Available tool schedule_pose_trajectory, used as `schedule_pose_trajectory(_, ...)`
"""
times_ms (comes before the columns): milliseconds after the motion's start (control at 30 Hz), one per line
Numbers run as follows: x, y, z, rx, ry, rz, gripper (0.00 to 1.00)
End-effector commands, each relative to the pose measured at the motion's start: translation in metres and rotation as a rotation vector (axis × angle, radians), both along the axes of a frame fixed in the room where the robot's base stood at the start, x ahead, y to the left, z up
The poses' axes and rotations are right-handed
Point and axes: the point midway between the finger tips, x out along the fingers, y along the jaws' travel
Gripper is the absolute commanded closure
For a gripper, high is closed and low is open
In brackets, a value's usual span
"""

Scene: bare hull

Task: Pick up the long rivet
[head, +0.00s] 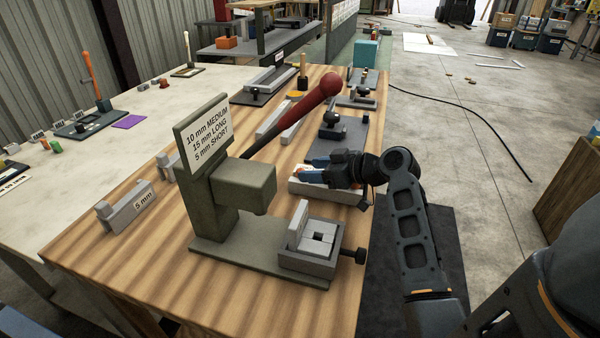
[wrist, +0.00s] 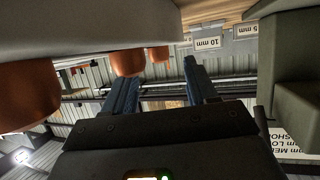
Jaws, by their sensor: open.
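My gripper (head: 310,169) is open, its blue fingers reaching low over a pale tray (head: 318,187) beside the press. The wrist view is upside down, with the tray (wrist: 90,28) along its top. Copper-coloured rivets stand out from it: a large near one (wrist: 22,92) at the left, a middle one (wrist: 128,63) by the left finger's tip, and a smaller one (wrist: 158,54) seen between the fingers (wrist: 160,78). No rivet is held. I cannot tell which rivet is the long one. In the head view the gripper hides most of the rivets.
A green press (head: 225,190) with a red-handled lever (head: 318,100) stands left of my gripper. Its sign (head: 207,135) reads 10 mm medium, 15 mm long, 5 mm short. A grey vise (head: 310,245) sits in front. A 5 mm gauge block (head: 130,207) lies left. Clamping fixtures (head: 335,125) stand behind.

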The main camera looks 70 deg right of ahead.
Motion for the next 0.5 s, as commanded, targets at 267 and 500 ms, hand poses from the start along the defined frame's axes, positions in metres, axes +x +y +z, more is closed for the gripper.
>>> schedule_pose_trajectory(267, 0.021, -0.004, -0.009, 0.001, 0.001, 0.001, 0.43)
schedule_pose_trajectory(500, 0.021, -0.004, -0.009, 0.000, 0.001, 0.000, 0.48)
